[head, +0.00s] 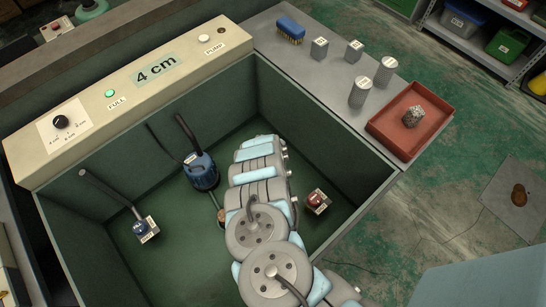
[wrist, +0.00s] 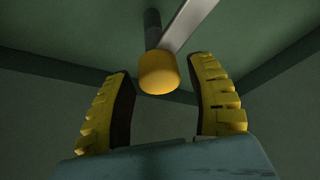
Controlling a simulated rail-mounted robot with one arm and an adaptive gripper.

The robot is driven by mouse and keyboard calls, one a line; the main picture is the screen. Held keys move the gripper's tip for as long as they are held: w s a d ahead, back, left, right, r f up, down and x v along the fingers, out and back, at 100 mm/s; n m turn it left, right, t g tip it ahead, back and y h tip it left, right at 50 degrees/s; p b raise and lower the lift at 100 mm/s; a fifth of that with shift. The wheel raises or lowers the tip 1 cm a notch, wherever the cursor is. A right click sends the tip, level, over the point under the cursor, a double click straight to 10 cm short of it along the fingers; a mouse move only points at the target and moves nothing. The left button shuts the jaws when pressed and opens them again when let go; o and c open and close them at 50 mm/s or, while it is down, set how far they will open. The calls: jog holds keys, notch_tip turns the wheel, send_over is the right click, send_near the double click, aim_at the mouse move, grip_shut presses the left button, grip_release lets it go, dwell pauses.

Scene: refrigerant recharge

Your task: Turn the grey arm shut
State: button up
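In the wrist view a grey flat bar (wrist: 188,24), which looks like the grey arm, runs from the upper right to a dark post. A yellow rounded knob (wrist: 159,75) sits at the lower end of that post. My gripper (wrist: 163,70) is open, with one yellow ribbed finger on each side of the knob. A gap shows between the knob and both fingers. The far end of the bar is cut off by the picture edge.
The sunken green bin (head: 180,262) holds a blue canister (head: 201,172) with a hose, a blue-knobbed box (head: 146,229) and a red-topped box (head: 316,200). A cream panel (head: 130,90) reads "4 cm", with a lit green "FULL" lamp. A red tray (head: 437,144) sits at the right.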

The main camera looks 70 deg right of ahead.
jog(key=shift+o, duration=0.2)
jog(key=shift+w+r, duration=0.15)
jog(key=shift+r, duration=4.8)
jog(key=shift+r, duration=0.1)
